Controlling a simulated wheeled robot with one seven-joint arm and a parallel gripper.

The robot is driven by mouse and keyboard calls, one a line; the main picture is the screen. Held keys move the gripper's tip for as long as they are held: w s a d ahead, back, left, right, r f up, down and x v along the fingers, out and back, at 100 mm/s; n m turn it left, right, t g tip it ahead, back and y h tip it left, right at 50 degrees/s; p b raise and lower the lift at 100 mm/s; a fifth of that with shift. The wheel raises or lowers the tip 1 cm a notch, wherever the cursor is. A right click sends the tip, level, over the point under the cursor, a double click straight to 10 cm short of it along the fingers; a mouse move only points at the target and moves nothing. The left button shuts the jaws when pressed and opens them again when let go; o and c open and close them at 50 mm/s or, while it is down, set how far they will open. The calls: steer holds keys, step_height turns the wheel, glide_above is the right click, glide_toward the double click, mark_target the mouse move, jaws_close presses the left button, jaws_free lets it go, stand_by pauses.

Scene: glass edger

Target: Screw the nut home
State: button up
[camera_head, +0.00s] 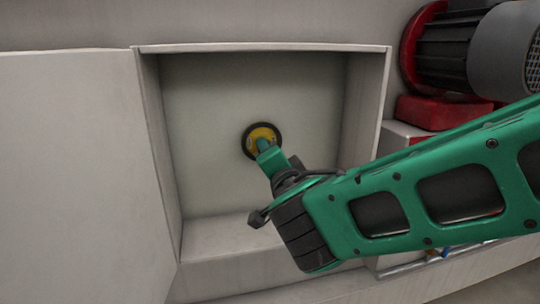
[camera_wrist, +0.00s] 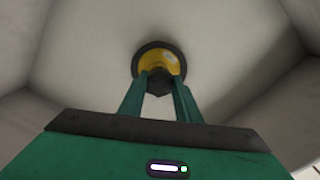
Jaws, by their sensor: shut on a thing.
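A yellow nut (camera_head: 262,133) sits in front of a dark round disc (camera_head: 246,142) on the back wall of a recessed box. In the wrist view the yellow nut (camera_wrist: 160,65) shows at the tips of my fingers, with the dark disc (camera_wrist: 136,62) ringing it. My gripper (camera_head: 263,146) is shut on the nut, and its green fingers (camera_wrist: 158,82) reach it from below in the wrist view. A dark pointed part (camera_wrist: 158,90) shows between the fingers. The fingers and wrist hide part of the nut in the head view. How far the nut is on its thread cannot be seen.
The recess has a light rim (camera_head: 265,47), side walls and a lower ledge (camera_head: 225,240) close around my gripper. A red and grey motor (camera_head: 490,50) stands at the upper right near my arm. A flat pale panel (camera_head: 75,170) lies to the left.

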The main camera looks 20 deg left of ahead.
steer(key=m, duration=0.6)
steer(key=shift+w+d+f+m+h, duration=0.15)
steer(key=shift+w+d+m+h, duration=0.15)
steer(key=shift+w+d+m, duration=0.1)
steer(key=o, duration=1.2)
steer(key=shift+c, duration=0.2)
steer(key=shift+s+a, duration=0.2)
steer(key=shift+s, duration=0.05)
steer(key=shift+c, duration=0.9)
steer(key=n, duration=3)
